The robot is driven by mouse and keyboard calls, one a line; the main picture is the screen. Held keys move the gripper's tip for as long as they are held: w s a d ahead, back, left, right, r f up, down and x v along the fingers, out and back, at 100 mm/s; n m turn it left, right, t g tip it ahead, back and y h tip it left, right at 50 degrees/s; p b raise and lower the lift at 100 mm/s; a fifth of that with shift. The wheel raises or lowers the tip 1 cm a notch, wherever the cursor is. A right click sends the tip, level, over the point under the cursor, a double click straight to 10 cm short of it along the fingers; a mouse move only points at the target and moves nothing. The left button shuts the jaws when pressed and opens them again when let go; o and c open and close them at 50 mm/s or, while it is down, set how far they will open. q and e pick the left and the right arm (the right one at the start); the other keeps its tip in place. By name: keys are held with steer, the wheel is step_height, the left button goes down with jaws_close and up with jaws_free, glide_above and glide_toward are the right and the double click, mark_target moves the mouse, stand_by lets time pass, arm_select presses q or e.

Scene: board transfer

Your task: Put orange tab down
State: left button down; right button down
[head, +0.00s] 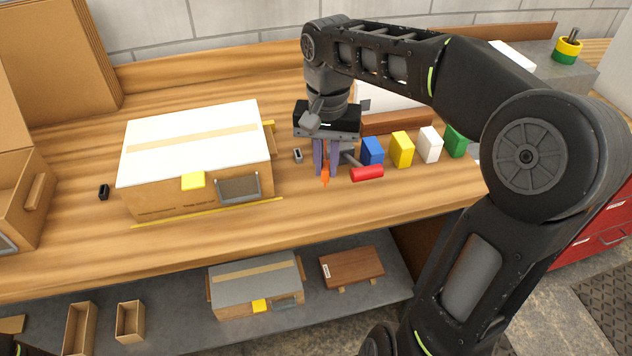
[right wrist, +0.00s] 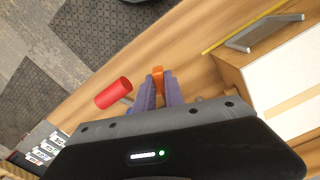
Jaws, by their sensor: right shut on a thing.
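My right gripper (head: 326,172) points down over the wooden table (head: 400,210) with its purple fingers close together. It is shut on the orange tab (head: 325,181), whose tip shows just below the fingers. In the right wrist view the orange tab (right wrist: 158,76) sticks out between the finger ends of the gripper (right wrist: 159,90). I cannot tell whether the tab touches the table. My left gripper does not show in either view.
A red-handled tool (head: 367,173) lies close right of the gripper. Blue (head: 372,151), yellow (head: 402,150), white (head: 430,145) and green (head: 455,141) blocks stand farther right. A large white-topped box (head: 195,150) stands left. Bare table lies in front.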

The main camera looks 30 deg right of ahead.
mark_target(325, 186)
steer(key=shift+f, duration=1.2)
steer(key=shift+f, duration=0.1)
step_height(325, 186, down, 4)
steer(key=shift+r, duration=0.2)
steer(key=shift+f, duration=0.15)
steer(key=c, duration=1.4)
jaws_free()
steer(key=shift+c, duration=0.2)
